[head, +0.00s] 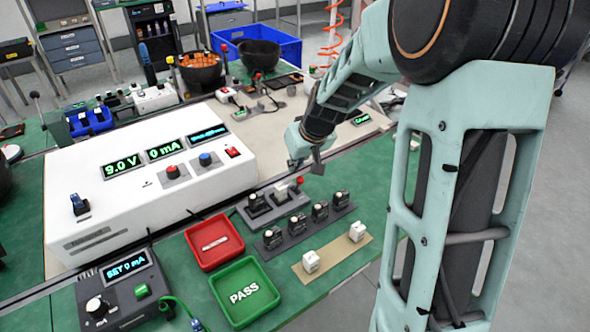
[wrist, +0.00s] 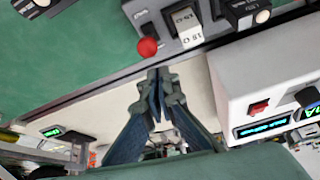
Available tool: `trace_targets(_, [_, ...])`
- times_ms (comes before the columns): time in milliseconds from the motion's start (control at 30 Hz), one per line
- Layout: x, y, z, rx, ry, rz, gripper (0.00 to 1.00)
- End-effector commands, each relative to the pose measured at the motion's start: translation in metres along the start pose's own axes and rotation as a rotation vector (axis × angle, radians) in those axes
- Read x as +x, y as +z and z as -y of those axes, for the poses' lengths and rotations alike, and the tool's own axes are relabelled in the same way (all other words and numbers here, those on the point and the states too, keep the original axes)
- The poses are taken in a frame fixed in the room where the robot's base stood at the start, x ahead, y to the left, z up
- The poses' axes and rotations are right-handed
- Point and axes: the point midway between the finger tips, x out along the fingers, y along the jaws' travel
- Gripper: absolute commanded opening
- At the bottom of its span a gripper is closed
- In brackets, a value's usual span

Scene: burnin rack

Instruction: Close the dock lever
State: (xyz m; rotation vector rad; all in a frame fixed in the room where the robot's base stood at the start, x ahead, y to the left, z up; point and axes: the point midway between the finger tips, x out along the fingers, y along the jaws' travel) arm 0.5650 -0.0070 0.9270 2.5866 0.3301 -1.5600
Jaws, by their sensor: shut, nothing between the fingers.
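The grey dock (head: 272,212) lies in front of the white instrument, and also shows at the top of the wrist view (wrist: 168,20). A white block seated in the dock (wrist: 189,32) reads 15 Ω. The dock lever's red ball knob (head: 299,181) is at the dock's right end in the head view; it also shows in the wrist view (wrist: 147,47). How far the lever is swung is hard to tell. My gripper (head: 318,168) is shut and empty, close to the knob on its right. In the wrist view the fingertips (wrist: 160,76) appear just below the knob, apart from it.
The white instrument (head: 150,180) with green readouts stands left of the dock. A red tray (head: 214,242) and a green PASS tray (head: 245,291) lie in front. A dark strip of several modules (head: 308,226) and a tan strip with two white blocks (head: 333,254) lie nearby.

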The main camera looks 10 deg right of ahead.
Motion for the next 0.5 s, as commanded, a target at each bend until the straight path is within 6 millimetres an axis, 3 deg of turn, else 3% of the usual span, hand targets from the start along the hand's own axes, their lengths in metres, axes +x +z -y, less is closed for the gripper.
trace_targets(500, [-0.015,-0.008,0.0,0.001,0.001,0.0,0.0])
